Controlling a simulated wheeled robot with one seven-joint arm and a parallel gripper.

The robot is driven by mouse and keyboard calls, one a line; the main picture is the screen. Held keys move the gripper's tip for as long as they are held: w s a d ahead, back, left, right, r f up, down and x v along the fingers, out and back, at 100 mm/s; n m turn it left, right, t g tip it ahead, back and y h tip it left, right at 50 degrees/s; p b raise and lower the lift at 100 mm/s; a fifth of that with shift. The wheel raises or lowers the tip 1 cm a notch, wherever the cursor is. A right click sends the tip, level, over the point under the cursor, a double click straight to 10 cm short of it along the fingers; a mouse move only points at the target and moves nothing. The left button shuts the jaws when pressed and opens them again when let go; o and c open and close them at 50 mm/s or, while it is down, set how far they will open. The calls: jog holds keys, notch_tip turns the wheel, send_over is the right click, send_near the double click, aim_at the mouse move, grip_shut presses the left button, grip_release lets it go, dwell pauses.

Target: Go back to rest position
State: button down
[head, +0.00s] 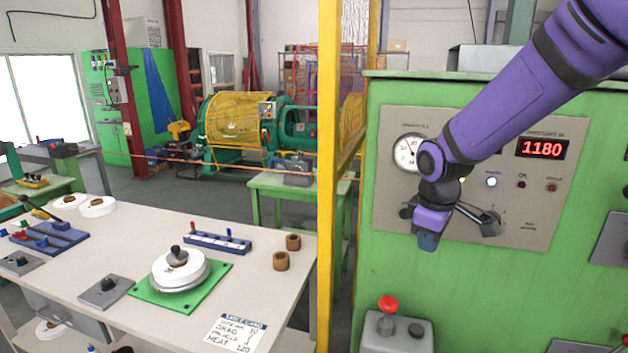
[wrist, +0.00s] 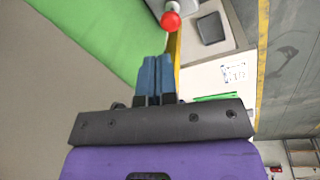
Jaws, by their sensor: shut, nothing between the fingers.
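My purple arm reaches in from the upper right in the head view. My gripper (head: 428,241) hangs in front of the grey control panel (head: 550,225) of the green cabinet, pointing down. Its blue fingers are together and empty. In the wrist view my gripper (wrist: 157,62) shows the two blue fingers side by side, with nothing between them. My arm and gripper hide part of the panel's controls. I cannot tell whether the gripper touches the panel.
The green cabinet (head: 460,290) has a red display reading 1180 (head: 542,149) and a round gauge (head: 408,152). A red push button (head: 388,304) stands on a box below. A yellow post (head: 327,200) separates it from the work table (head: 215,310), which bears a white round weight stack (head: 179,268).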

jog(key=s+d+r+m+t, duration=0.1)
jog(key=s+d+r+m, duration=0.1)
jog(key=s, duration=0.6)
jog(key=s+d+r+m+t, duration=0.1)
jog(key=s+d+r+m, duration=0.1)
jog(key=s+r+m, duration=0.3)
jog(key=s+d+r+m+t, duration=0.1)
jog(key=s+d+r+m, duration=0.1)
jog(key=s+r, duration=0.5)
jog(key=s+m, duration=0.1)
jog(key=s, duration=0.2)
jog(key=shift+s+d+t+y, duration=0.3)
jog(key=shift+s+d, duration=0.1)
jog(key=shift+w, duration=0.1)
jog(key=w+a+f+n+g, duration=0.1)
jog(key=w+a+f+n, duration=0.2)
jog(key=w+f, duration=0.3)
jog(key=w+a+f+n+g, duration=0.2)
jog(key=w+a+f+n, duration=0.2)
jog(key=w, duration=0.9)
jog(key=w+a+f+n+g, duration=0.2)
jog(key=w+a+f+n, duration=0.2)
jog(key=w+f+n, duration=0.3)
jog(key=w+f, duration=0.1)
jog(key=w, duration=0.1)
jog(key=shift+w+f, duration=0.2)
jog(key=shift+w, duration=0.15)
jog(key=shift+a, duration=0.1)
